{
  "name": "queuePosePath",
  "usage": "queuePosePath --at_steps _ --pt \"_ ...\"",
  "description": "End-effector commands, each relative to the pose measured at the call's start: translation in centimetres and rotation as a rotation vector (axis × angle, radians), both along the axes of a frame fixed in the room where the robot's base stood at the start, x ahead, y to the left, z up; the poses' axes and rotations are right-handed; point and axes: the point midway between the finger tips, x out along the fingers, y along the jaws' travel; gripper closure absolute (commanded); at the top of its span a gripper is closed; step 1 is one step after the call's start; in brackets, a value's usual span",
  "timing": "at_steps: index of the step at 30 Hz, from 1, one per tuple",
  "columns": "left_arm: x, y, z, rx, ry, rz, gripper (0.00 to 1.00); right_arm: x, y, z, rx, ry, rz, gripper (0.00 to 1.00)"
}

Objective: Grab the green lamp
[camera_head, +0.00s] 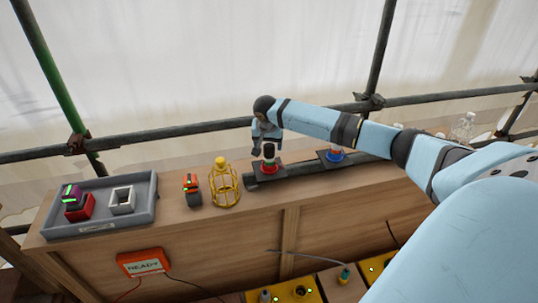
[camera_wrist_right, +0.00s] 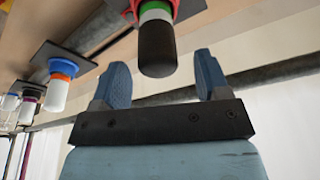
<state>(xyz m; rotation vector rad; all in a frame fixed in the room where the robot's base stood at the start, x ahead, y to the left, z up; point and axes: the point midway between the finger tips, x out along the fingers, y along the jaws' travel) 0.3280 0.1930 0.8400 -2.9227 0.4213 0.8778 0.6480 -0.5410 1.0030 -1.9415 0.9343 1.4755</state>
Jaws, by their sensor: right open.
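The lamp with a green band (camera_head: 268,153) stands upright on a dark square plate on the bench. It has a red base ring, a white section and a black cap. In the right wrist view the green-banded lamp (camera_wrist_right: 157,45) shows its black cap between my two fingers, with space on both sides. My right gripper (camera_wrist_right: 163,70) is open and empty; in the head view the right gripper (camera_head: 262,147) is at the lamp's upper part, partly overlapping it. My left gripper is not in view.
A lamp with blue and orange rings (camera_head: 335,154) stands to the right on its own plate. A yellow wire cage (camera_head: 224,185) and a red-black device (camera_head: 192,190) stand left. A grey tray (camera_head: 150,208) holds blocks. Scaffold poles (camera_head: 200,129) run behind.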

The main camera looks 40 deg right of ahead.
Motion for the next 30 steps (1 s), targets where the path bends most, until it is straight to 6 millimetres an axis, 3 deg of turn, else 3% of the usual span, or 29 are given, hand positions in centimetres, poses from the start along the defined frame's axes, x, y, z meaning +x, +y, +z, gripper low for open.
queuePosePath --at_steps 7,16,24,30 --pt "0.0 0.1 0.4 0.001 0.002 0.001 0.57 0.3 -0.7 -3.4 0.0 0.001 -0.001 0.31" --pt "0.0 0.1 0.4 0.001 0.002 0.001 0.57 0.4 -0.8 -4.0 0.0 -0.001 0.0 0.31" --pt "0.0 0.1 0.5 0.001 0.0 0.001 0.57 0.4 -0.8 -4.0 0.001 -0.001 0.0 0.86" --pt "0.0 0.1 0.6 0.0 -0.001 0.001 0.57 0.4 -0.8 -4.0 0.001 -0.001 0.0 0.86"
